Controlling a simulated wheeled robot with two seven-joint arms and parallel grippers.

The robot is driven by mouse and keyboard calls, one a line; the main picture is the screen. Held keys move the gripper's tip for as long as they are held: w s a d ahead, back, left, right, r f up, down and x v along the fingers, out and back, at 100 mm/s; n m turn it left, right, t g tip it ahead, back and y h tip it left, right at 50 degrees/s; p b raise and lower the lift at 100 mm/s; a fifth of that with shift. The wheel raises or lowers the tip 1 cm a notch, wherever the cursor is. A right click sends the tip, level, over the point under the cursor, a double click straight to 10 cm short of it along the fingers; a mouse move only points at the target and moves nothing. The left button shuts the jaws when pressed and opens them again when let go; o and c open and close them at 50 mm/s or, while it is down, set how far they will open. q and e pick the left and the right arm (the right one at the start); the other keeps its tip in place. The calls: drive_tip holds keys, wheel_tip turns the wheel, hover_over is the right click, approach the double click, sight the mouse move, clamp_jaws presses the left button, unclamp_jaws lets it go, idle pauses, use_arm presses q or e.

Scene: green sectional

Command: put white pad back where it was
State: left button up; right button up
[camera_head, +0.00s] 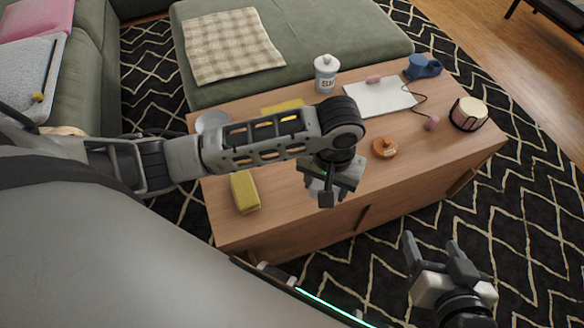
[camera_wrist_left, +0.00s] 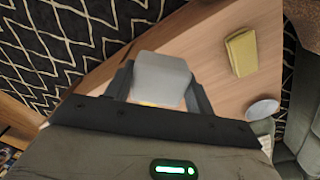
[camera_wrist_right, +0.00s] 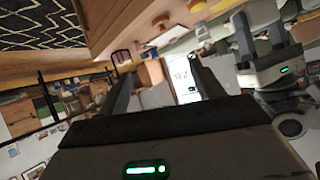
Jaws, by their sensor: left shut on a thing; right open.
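My left gripper (camera_head: 331,186) is above the front part of the wooden table. It is shut on a pale grey-white block with rounded corners, which I take as the white pad (camera_wrist_left: 160,75). The left wrist view shows the pad between both fingers; in the head view the gripper mostly hides it. My right gripper (camera_head: 436,262) is open and empty, in front of the table's right side and apart from it. It also shows in the right wrist view (camera_wrist_right: 155,85).
The wooden table (camera_head: 240,229) bears a yellow block (camera_head: 245,191), a lidded canister (camera_head: 326,74), a flat white sheet (camera_head: 380,98), an orange-brown pot (camera_head: 385,147), a blue cup (camera_head: 422,66) and a drum-like jar (camera_head: 468,114). A green sofa (camera_head: 330,30) stands behind.

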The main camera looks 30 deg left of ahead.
use_arm(q)
drive_tip(key=shift+s+a+f, duration=0.15)
drive_tip(key=shift+s+f, duration=0.05)
drive_tip(key=shift+f, duration=0.65)
drive_tip(key=b, duration=0.3)
approach(290, 181)
drive_tip(key=s+d+r, duration=0.2)
drive_tip(key=d, duration=0.2)
drive_tip(key=a+f, duration=0.1)
drive_tip(key=w+f+b, duration=0.1)
drive_tip(key=a+f+b, duration=0.1)
drive_tip(key=shift+w+a+f, duration=0.15)
drive_tip(key=shift+a+f, duration=0.2)
drive_tip(key=shift+w+a+f+b, duration=0.3)
drive_tip(key=shift+a+f+b, duration=0.2)
drive_tip(key=shift+f, duration=0.1)
wheel_tip(290, 181, down, 3)
drive_tip(key=shift+a+f+b, duration=0.15)
drive_tip(key=shift+b, duration=0.5)
use_arm(e)
wheel_tip(290, 181, down, 7)
drive_tip(key=a+y, duration=0.1)
drive_tip(key=a, duration=0.1)
drive_tip(key=shift+w+a+r+n+g, duration=0.15)
drive_tip(key=shift+w+a+n+g, duration=0.15)
drive_tip(key=shift+w+a+g, duration=0.1)
drive_tip(key=shift+s, duration=0.1)
